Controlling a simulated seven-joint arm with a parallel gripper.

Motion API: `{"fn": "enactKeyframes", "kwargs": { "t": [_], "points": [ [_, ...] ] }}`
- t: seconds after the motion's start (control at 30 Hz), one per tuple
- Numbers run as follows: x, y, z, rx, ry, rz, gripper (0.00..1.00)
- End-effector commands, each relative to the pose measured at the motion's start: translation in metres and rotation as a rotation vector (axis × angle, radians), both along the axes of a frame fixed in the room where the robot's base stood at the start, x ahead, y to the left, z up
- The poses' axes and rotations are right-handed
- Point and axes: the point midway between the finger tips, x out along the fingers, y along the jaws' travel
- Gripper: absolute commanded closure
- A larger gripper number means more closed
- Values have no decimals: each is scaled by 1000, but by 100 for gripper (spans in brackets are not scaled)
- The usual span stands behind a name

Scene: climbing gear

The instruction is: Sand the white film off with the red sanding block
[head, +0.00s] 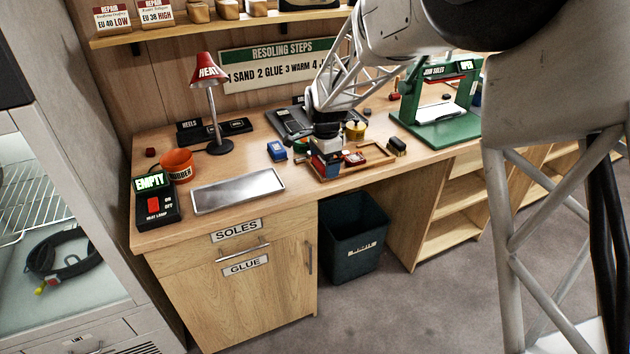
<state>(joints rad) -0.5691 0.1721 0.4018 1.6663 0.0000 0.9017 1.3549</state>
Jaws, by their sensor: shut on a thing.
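My gripper (326,146) points down over the left part of a shallow wooden tray (372,172) on the workbench. It is shut on a small block with red on it (324,160), which looks like the red sanding block. The block is low, at the tray; I cannot tell whether it touches anything below. A blue part shows under or beside it. Another small red item (354,159) lies in the tray to the right. The white film cannot be made out at this size; the arm hides part of this area.
A blue box (277,151) stands left of the tray, a dark brush (396,146) right of it. A yellow pot (355,130) stands behind. A green press (437,110) is at right, a red lamp (208,76) and metal plate (238,190) at left. A bin (354,236) stands below.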

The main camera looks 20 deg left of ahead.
Motion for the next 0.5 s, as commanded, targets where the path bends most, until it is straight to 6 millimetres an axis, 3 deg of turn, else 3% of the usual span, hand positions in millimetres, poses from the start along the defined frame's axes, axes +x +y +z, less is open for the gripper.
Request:
{"fn": "enactKeyframes", "kwargs": {
  "t": [0.03, 0.2, 0.3, 0.5],
  "points": [
    [19, -3, 4, 1, -1, -3, 30],
    [70, -13, 17, 1, -1, -3, 30],
    [96, -20, 24, 1, -1, -2, 30],
    [126, -29, 33, 1, -1, -1, 30]
  ]
}}
